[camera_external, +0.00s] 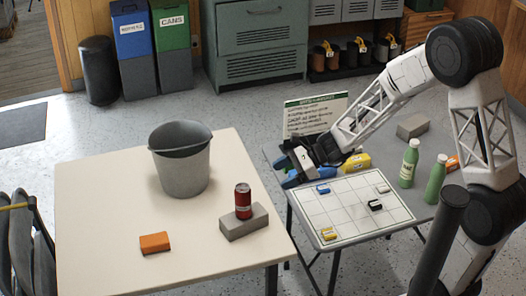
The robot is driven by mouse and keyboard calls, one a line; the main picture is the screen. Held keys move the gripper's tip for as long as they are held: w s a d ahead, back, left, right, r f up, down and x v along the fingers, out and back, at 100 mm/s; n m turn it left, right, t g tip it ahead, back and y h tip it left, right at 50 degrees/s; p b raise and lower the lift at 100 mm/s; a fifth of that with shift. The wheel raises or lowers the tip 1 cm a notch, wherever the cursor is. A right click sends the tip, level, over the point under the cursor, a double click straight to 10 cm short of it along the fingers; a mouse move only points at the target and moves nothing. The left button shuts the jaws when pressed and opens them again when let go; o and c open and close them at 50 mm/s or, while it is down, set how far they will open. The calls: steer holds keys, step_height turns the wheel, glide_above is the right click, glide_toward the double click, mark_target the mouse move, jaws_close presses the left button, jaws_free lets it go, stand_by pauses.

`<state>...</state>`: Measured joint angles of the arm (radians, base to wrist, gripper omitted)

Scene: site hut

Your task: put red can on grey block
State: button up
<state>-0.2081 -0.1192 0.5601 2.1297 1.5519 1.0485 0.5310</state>
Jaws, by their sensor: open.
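The red can (243,201) stands upright on top of a grey block (238,228) near the right edge of the cream table. My gripper (289,171) is open, to the right of the can and apart from it, near the gap between the two tables. Its fingers look empty. A second grey block (412,126) lies on the grey table at the right, with nothing on it.
A grey bucket (183,168) and an orange block (155,243) are on the cream table (100,205). The grey table holds a white grid board (350,222) with small blocks, green bottles (409,165), a yellow block (355,162) and a sign (313,115).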

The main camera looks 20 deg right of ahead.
steer(key=s+d+r+n+h, duration=0.6)
steer(key=s+d+r+n, duration=0.2)
steer(key=s+d, duration=0.3)
steer(key=s+d+r+n+t+h, duration=0.1)
steer(key=s+d+r+n+h, duration=0.6)
steer(key=s+d, duration=0.5)
steer(key=d+r+n, duration=0.2)
steer(key=d, duration=0.2)
steer(key=shift+s+t, duration=0.15)
steer(key=shift+t, duration=0.15)
steer(key=shift+d, duration=0.1)
